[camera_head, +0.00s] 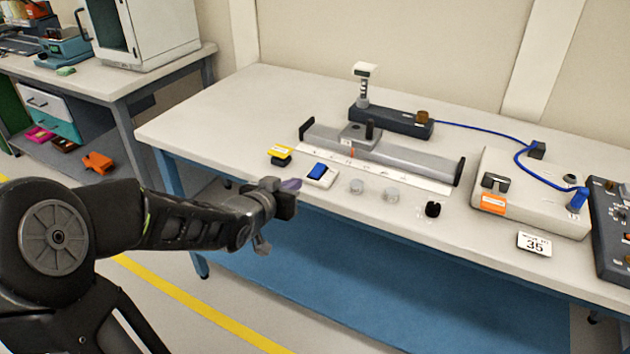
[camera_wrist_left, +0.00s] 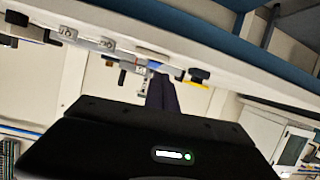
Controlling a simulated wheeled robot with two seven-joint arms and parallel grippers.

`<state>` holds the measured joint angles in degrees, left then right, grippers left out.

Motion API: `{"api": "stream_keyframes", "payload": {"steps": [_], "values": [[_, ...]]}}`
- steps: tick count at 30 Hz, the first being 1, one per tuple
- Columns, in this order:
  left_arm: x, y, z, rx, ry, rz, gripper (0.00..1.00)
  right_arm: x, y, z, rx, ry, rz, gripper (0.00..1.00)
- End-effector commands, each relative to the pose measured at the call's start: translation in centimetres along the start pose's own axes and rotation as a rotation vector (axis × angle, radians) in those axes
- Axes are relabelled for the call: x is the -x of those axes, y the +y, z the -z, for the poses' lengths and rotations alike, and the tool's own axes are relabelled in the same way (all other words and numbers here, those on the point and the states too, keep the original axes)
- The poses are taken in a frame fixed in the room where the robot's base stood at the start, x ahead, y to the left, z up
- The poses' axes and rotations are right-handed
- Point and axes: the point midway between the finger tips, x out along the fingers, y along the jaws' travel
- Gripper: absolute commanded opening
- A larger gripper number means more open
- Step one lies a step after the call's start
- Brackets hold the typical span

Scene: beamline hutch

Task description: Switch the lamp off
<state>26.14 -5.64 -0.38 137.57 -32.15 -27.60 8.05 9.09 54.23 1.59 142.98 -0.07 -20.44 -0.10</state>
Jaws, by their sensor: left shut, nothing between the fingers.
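No thing in view is plainly marked as the lamp, and I cannot tell whether one is lit. A small post with a white head (camera_head: 366,69) stands at the back of the bench on a dark box with a brown knob (camera_head: 423,117). A blue rocker switch (camera_head: 317,169) on a white base sits near the front edge. My left gripper (camera_head: 291,185) is shut and empty, at the bench's front edge, just left of and in front of the rocker switch. In the left wrist view the shut fingers (camera_wrist_left: 161,94) point toward the bench edge. My right gripper is not in view.
A yellow and black block (camera_head: 280,155) lies left of the switch. Two clear discs (camera_head: 391,194) and a black ring (camera_head: 432,209) lie right of it. Behind is a grey rail (camera_head: 400,150). A beige box (camera_head: 530,180) with a blue cable stands right. The bench's left end is clear.

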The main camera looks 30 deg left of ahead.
Motion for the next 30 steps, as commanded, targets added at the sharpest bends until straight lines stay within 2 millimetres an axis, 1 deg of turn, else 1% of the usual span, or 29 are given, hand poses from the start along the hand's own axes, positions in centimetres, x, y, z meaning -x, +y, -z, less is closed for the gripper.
{"api": "stream_keyframes", "payload": {"steps": [1,3,4,8,21,26,30], "values": [[0.7,-0.7,1.9,-0.038,0.056,0.004,0.0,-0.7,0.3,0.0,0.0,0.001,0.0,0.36],[1.7,-0.5,4.6,-0.086,0.112,-0.013,0.0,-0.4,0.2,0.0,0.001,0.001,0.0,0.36],[1.7,-0.2,4.8,-0.097,0.118,-0.025,0.0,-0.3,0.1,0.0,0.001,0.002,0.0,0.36],[1.6,0.7,5.1,-0.112,0.13,-0.061,0.0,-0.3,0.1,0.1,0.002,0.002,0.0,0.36],[1.3,0.8,5.1,-0.097,0.131,-0.063,0.0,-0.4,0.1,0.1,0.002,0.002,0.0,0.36],[0.1,0.8,5.2,-0.096,0.13,-0.063,0.0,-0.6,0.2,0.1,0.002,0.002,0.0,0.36],[-2.0,1.0,5.4,-0.096,0.13,-0.065,0.0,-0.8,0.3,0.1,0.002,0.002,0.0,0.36]]}}
